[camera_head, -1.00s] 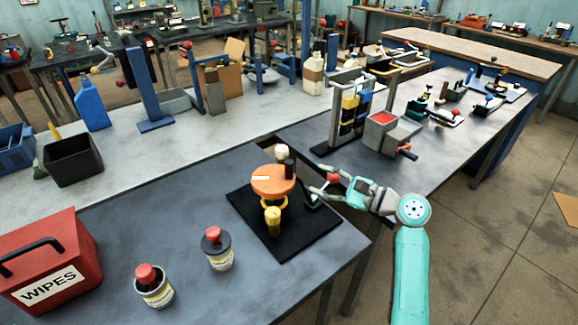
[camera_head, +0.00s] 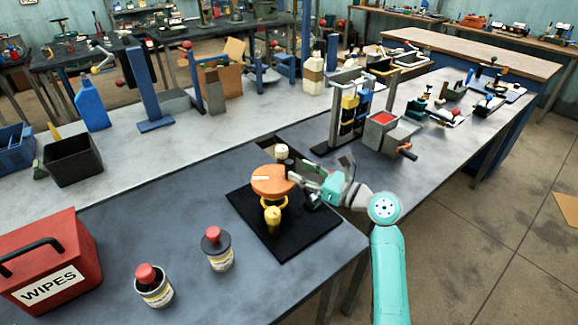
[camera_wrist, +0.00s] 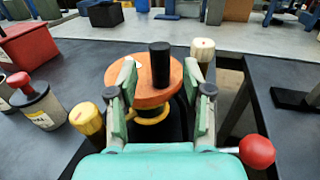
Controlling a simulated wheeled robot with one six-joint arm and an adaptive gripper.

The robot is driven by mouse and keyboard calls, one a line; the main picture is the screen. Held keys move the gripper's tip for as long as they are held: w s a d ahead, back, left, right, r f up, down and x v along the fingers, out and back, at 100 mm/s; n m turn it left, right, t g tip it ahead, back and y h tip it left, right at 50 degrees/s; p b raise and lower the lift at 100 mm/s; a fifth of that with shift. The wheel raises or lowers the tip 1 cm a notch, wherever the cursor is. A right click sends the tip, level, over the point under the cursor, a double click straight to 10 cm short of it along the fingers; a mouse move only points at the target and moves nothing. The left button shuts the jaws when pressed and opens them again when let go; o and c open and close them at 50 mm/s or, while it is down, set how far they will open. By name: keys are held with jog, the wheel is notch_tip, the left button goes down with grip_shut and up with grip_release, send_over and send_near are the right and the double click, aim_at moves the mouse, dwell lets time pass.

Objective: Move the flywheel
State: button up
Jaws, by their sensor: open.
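The flywheel is an orange disc (camera_head: 268,180) with a pale mark on top, set above a yellow ring on a black mat (camera_head: 305,235). In the wrist view the orange disc (camera_wrist: 150,92) carries an upright black handle (camera_wrist: 160,65). My gripper (camera_head: 300,178) is at the disc's right side. In the wrist view my gripper (camera_wrist: 160,85) is open, with one finger on each side of the black handle and no clear contact with it.
A yellow knob (camera_head: 273,218) stands in front of the disc and a cream knob (camera_head: 281,152) behind it. Two red-capped containers (camera_head: 218,250) (camera_head: 153,287) and a red WIPES box (camera_head: 45,262) stand at left. A red ball (camera_wrist: 257,151) is at lower right in the wrist view.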

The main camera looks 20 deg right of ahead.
aim_at(289, 166)
jog(key=shift+x, duration=2.35)
grip_shut()
